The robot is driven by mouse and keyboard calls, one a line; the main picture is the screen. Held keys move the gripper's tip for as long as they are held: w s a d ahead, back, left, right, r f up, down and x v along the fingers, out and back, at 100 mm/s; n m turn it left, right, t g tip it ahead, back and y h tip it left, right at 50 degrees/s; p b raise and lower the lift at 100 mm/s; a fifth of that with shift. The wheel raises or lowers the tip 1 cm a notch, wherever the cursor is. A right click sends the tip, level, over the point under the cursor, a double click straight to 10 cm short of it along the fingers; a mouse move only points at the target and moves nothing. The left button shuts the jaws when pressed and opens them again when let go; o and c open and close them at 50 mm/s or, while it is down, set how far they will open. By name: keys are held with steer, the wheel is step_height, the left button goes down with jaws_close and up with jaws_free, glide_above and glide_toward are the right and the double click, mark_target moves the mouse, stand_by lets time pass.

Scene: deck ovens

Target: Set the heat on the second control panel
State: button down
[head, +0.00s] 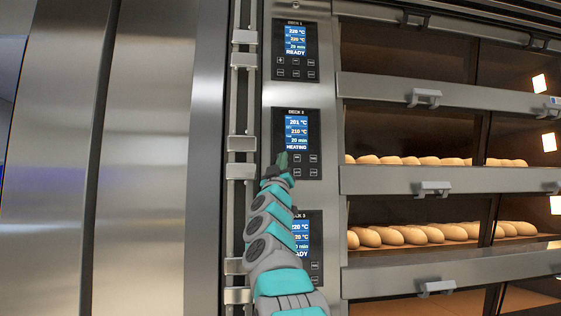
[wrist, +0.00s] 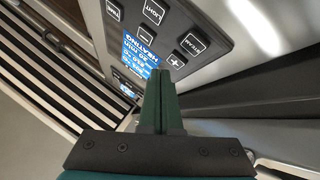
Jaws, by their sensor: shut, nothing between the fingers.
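The second control panel (head: 313,143), labelled DECK 2, is a dark panel with a lit blue screen (head: 297,132) reading 201 °C, 210 °C, 20 min and HEATING. My gripper (head: 283,156) is shut and empty, its green fingers just below the screen, over the left button column. In the wrist view my gripper (wrist: 161,72) has its tips close to the panel, beside the plus button (wrist: 177,60) and below the minus button (wrist: 145,42). The screen (wrist: 138,54) shows upside down there. I cannot tell whether the tips touch the panel.
The DECK 1 panel (head: 295,50) is above, reading READY. The DECK 3 panel (head: 316,245) is below, partly hidden by my arm. Oven decks with loaves (head: 420,161) and door handles (head: 433,188) are to the right. A vertical metal rail (head: 240,172) runs left of the panels.

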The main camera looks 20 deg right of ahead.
steer(key=shift+f, duration=0.1)
steer(key=s, duration=0.1)
steer(key=s+a+b, duration=0.1)
steer(key=s, duration=0.1)
steer(key=s+b, duration=0.1)
steer(key=shift+s+a, duration=0.25)
steer(key=shift+s, duration=0.15)
stand_by(0.9)
